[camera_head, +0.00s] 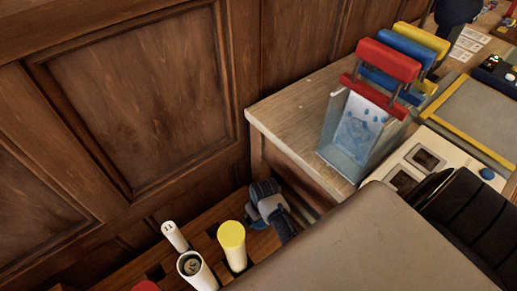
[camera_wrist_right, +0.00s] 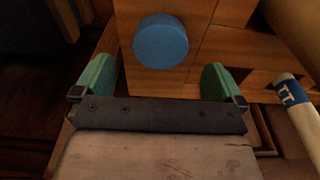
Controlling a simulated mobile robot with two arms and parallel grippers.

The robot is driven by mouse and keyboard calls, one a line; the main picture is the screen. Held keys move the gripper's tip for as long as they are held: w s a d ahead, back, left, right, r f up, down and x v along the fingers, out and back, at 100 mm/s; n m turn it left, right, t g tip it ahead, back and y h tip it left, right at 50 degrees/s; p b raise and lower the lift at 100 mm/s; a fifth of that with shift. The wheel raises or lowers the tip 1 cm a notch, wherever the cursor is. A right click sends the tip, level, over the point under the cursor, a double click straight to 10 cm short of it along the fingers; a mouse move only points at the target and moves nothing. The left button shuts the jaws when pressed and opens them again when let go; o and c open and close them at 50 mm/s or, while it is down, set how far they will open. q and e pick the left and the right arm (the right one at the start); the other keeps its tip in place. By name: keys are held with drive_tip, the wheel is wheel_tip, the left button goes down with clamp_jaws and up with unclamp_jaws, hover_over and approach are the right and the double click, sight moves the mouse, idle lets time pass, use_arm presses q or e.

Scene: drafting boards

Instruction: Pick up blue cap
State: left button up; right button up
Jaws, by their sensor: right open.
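The blue cap (camera_wrist_right: 160,41) shows in the right wrist view as a round blue disc, upper centre, against wooden slats. My right gripper (camera_wrist_right: 156,80) has its two green-padded fingers spread wide, with nothing between them. The cap lies beyond the fingertips, about midway between them, and I see no contact. My left gripper is not in view.
In the head view, a yellow-capped tube (camera_head: 232,246), an open white tube (camera_head: 194,268) and a thin white tube (camera_head: 174,236) stand in a wooden rack. A wood-panelled wall (camera_head: 130,95) is behind. A clear holder (camera_head: 357,135) with coloured bars stands on the board.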

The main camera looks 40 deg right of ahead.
wheel_tip(320, 180, down, 3)
drive_tip(key=shift+f+b, duration=0.1)
drive_tip(key=shift+b, duration=0.45)
drive_tip(key=shift+w+f, duration=0.1)
drive_tip(key=shift+f, duration=0.7)
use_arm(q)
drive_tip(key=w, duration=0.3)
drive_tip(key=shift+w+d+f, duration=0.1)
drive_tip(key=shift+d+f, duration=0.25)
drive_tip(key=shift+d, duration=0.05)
use_arm(e)
drive_tip(key=shift+c, duration=0.3)
drive_tip(key=c, duration=0.9)
